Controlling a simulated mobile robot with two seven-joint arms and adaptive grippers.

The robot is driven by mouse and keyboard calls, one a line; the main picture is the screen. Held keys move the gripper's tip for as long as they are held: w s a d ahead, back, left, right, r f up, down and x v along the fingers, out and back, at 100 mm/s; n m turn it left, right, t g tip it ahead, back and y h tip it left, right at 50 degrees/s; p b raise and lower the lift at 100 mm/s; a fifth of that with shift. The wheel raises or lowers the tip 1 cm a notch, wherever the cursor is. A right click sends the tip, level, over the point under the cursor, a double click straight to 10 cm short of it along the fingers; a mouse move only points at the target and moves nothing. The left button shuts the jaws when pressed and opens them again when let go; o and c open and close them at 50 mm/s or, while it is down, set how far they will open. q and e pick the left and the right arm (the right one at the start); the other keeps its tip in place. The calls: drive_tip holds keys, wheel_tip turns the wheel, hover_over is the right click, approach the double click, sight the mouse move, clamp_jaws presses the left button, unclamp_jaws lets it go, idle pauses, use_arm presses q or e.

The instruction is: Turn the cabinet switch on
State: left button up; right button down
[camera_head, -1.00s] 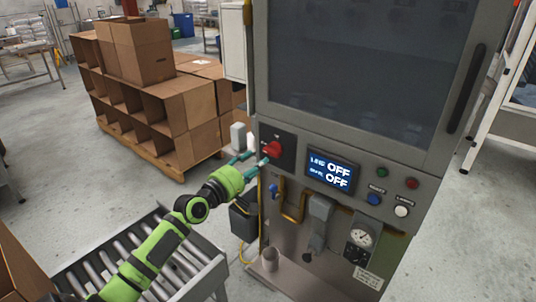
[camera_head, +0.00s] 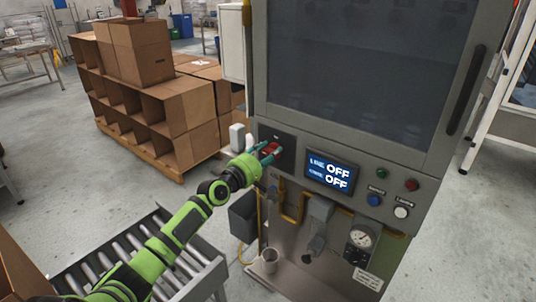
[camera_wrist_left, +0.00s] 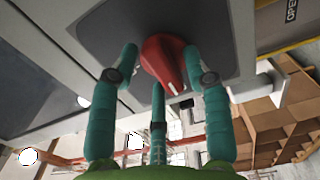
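The red cabinet switch (camera_head: 271,148) is a knob on a dark square plate (camera_head: 286,157) at the left of the cabinet's control panel. My left gripper (camera_head: 266,152) is at the knob. In the left wrist view the red knob (camera_wrist_left: 165,62) sits between the green fingers of the left gripper (camera_wrist_left: 160,72), with fingers on either side and one below. The fingers look spread; a narrow gap shows beside the knob, though contact is hard to judge. My right gripper is not in view.
Green, red, blue and white buttons (camera_head: 401,212) sit right of the display. Below are a gauge (camera_head: 361,237), a grey handle (camera_head: 319,212) and a yellow pipe (camera_head: 292,212). A roller conveyor (camera_head: 160,262) stands front left, cardboard boxes (camera_head: 160,105) behind it.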

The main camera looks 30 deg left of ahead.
use_arm(q)
clamp_jaws()
drive_tip(key=shift+m, duration=0.3)
drive_tip(key=m+b, duration=0.1)
drive_tip(key=m, duration=0.2)
drive_tip(key=shift+d, duration=0.1)
drive_tip(key=m+b, duration=0.1)
drive_tip(key=m, duration=0.6)
drive_tip(key=m+b, duration=0.1)
drive_tip(key=m, duration=0.6)
drive_tip(key=shift+d+f, duration=0.15)
drive_tip(key=shift+m, duration=0.4)
